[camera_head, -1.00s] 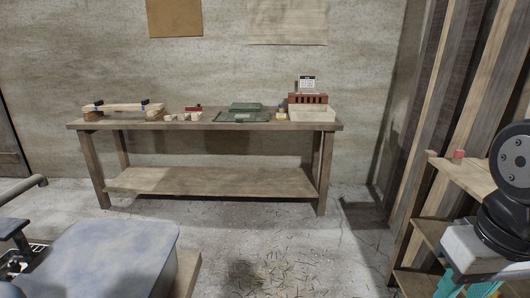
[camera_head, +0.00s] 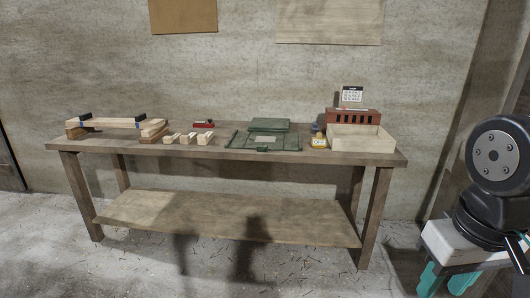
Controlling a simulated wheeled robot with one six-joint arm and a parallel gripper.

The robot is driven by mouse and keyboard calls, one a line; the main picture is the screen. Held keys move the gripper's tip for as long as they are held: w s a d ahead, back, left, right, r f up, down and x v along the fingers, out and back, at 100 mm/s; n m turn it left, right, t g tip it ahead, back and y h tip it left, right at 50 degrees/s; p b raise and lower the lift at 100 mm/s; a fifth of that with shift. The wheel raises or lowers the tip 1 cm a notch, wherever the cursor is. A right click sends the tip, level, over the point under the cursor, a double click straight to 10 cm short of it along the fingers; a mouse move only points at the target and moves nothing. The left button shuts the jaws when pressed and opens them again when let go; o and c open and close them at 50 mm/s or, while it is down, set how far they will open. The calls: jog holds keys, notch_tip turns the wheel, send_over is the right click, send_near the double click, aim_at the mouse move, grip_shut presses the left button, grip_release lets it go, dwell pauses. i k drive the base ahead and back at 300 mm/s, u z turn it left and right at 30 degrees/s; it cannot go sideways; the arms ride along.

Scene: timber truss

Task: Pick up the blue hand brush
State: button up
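I cannot make out a blue hand brush in the head view. The wooden workbench (camera_head: 230,153) stands ahead against the wall, with its lower shelf (camera_head: 225,215) bare. A small dark blue and orange thing (camera_head: 317,129) sits on the bench behind a yellow-labelled item (camera_head: 319,142); it is too small to identify.
On the bench are pale wood blocks (camera_head: 188,138), a small red object (camera_head: 203,124), a green case (camera_head: 268,134), a pale open box (camera_head: 360,137) and a brick-red slotted block (camera_head: 352,115). The floor before the bench is open, with scattered shavings.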

aim_at(315, 128)
jog(key=z, duration=0.1)
jog(key=i, duration=3.2)
jog(key=z, duration=0.2)
